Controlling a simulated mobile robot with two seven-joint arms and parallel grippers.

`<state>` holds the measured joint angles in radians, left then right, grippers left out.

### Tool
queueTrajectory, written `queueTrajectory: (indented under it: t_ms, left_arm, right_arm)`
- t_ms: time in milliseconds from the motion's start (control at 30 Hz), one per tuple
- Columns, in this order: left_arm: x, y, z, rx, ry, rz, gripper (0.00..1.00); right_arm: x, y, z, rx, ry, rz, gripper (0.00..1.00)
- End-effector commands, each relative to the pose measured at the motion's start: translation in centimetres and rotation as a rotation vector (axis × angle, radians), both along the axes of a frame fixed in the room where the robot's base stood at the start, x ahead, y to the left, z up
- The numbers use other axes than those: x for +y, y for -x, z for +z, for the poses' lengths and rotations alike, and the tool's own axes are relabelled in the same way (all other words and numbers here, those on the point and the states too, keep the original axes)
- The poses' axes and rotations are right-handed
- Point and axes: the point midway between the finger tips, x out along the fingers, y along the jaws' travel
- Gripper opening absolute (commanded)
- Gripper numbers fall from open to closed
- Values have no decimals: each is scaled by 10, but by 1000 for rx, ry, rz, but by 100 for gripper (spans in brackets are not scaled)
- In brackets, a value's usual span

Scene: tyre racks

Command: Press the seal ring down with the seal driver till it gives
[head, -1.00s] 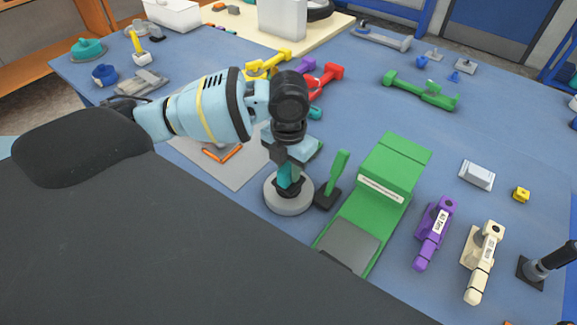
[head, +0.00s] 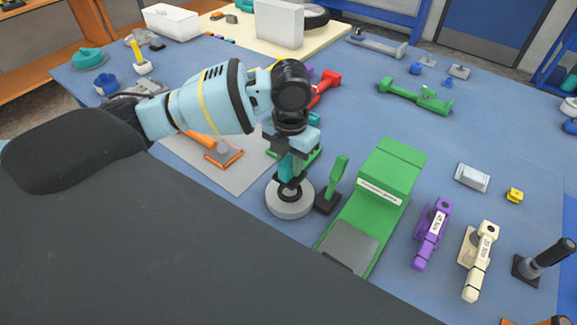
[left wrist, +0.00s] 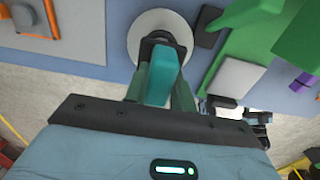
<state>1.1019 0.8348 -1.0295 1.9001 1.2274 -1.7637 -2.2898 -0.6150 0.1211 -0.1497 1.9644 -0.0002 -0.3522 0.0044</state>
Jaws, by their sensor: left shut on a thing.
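The teal seal driver (head: 287,168) is upright in my left gripper (head: 288,160), whose fingers are shut on its grip. Its dark lower end is over the middle of a round grey housing (head: 288,208). A black seal ring (head: 291,193) shows on the housing below it. I cannot tell whether the driver touches the ring. In the left wrist view the driver (left wrist: 164,78) stands between the fingers, with a dark round part at its far end above the pale housing (left wrist: 134,38). The driver hides part of the ring. My right gripper is not in view.
A green upright tool (head: 337,177) on a black base stands close right of the housing, beside a green stand (head: 390,165). An orange-framed item (head: 222,152) lies on a grey mat (head: 235,175) to the left. Purple (head: 433,232) and cream (head: 480,262) tools lie at right.

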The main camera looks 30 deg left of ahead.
Motion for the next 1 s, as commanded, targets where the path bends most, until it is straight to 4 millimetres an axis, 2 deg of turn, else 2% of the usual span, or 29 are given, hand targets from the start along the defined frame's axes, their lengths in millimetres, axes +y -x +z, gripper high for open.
queueTrajectory:
  t_ms: [400, 1000]
  left_arm:
    - [0, -1, 28, -4, 2, -1, 7]
    - [0, 0, 30, -3, 1, 0, 7]
  right_arm:
    - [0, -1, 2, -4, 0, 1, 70]
    - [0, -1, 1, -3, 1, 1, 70]
